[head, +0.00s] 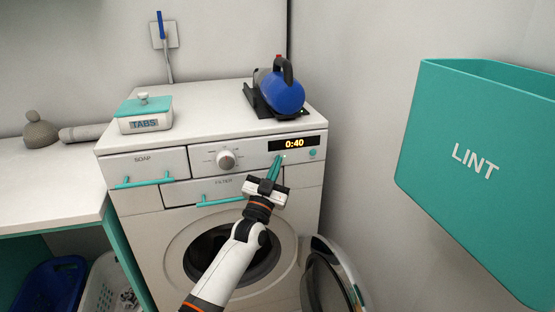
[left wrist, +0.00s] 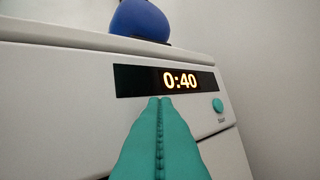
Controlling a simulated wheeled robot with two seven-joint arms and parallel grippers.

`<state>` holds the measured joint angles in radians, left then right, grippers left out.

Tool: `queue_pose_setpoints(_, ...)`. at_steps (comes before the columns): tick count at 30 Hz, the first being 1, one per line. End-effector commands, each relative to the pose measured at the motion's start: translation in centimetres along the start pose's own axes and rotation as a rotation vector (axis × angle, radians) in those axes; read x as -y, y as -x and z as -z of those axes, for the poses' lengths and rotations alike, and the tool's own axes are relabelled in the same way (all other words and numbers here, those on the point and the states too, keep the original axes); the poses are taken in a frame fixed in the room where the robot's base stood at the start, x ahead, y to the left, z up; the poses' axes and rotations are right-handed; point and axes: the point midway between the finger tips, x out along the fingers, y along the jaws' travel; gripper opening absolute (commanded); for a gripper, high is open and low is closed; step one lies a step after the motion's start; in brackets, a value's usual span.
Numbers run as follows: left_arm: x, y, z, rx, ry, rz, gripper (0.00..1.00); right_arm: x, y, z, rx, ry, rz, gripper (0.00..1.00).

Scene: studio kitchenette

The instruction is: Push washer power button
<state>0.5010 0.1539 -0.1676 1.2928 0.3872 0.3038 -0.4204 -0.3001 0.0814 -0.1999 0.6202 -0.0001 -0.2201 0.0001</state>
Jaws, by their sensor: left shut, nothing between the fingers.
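The white washer (head: 140,208) stands ahead with its front panel facing me. Its dark display (head: 297,143) is lit and reads 0:40; it also shows in the left wrist view (left wrist: 180,80). A round teal button (head: 312,153) sits below the display's right end; it also shows in the left wrist view (left wrist: 218,105) with a small label under it. My left gripper (head: 277,160) is shut and empty, its teal fingertips at the panel just below the display. I cannot tell whether they touch. The panel behind the fingertips is hidden, and no button marked as power is readable.
A round knob (head: 226,160) is left of the gripper. The soap drawer (head: 145,167) and filter drawer (head: 222,189) have teal handles. The washer door (head: 330,280) hangs open at lower right. A teal LINT bin (head: 475,165) is on the right. A blue appliance (head: 283,95) stands on top.

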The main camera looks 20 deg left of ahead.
Motion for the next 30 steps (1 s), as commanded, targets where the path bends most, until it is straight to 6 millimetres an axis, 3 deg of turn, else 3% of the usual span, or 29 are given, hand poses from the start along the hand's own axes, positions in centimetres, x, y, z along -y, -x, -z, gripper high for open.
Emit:
queue_pose_setpoints(15,-0.2,-0.2,0.1,0.0,0.0,0.0,0.0,0.0,-0.2,0.0,0.0,0.0,0.0,0.36)
queue_pose_setpoints(30,0.5,0.7,-0.4,0.0,0.001,0.0,0.0,-0.1,0.8,-0.1,0.0,0.0,-0.001,0.36)
